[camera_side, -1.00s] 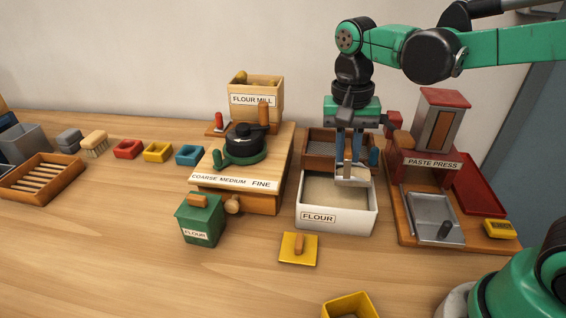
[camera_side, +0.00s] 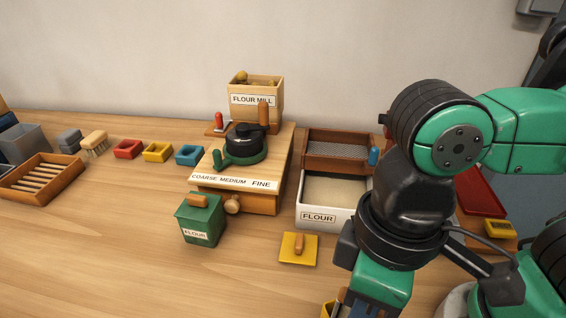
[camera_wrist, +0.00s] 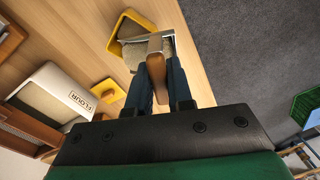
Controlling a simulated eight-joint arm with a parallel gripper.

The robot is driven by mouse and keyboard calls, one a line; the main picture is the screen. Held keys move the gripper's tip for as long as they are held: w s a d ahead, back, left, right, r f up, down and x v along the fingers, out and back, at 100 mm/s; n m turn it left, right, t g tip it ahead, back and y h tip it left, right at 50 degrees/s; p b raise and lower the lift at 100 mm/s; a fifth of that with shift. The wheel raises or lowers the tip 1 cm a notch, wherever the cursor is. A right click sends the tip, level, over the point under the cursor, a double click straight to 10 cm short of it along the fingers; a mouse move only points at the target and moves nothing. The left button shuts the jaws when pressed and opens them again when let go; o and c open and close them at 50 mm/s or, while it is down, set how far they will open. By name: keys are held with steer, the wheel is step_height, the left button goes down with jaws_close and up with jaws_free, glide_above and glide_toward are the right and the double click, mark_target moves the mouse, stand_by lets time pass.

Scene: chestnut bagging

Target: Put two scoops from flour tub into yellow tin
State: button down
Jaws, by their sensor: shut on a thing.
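The white flour tub (camera_side: 313,216) stands right of the mill in the side view, with pale flour inside. It also shows at the left of the wrist view (camera_wrist: 42,98). The yellow tin (camera_wrist: 114,48) lies beyond my fingertips in the wrist view. My gripper (camera_wrist: 160,72) is shut on the wooden handle of the metal scoop (camera_wrist: 158,37), whose head is over the tin. I cannot tell whether the scoop holds flour. A pale brownish mass shows in the tin beside the scoop.
A yellow lid (camera_side: 290,255) with a wooden knob lies in front of the tub. A green flour box (camera_side: 201,226) and the flour mill (camera_side: 235,202) stand to the left. A brown sieve tray (camera_side: 335,164) is behind the tub. My arm hides most of the paste press.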

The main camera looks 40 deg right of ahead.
steer(key=shift+w+d+f+g+y, duration=0.25)
steer(key=shift+d+f+g+y, duration=0.25)
steer(key=shift+y, duration=0.3)
steer(key=shift+w+d+f+y, duration=0.1)
steer(key=shift+d+f+y, duration=0.1)
steer(key=shift+d+y, duration=0.1)
steer(key=shift+w+d+g+y, duration=0.3)
steer(key=shift+d+g+y, duration=0.2)
steer(key=shift+y, duration=0.4)
steer(key=shift+w+d+g+y, duration=0.25)
steer(key=shift+d+g+y, duration=0.3)
steer(key=shift+y, duration=0.35)
steer(key=shift+w+d+g+y, duration=0.35)
steer(key=shift+d+y, duration=0.25)
steer(key=shift+y, duration=0.3)
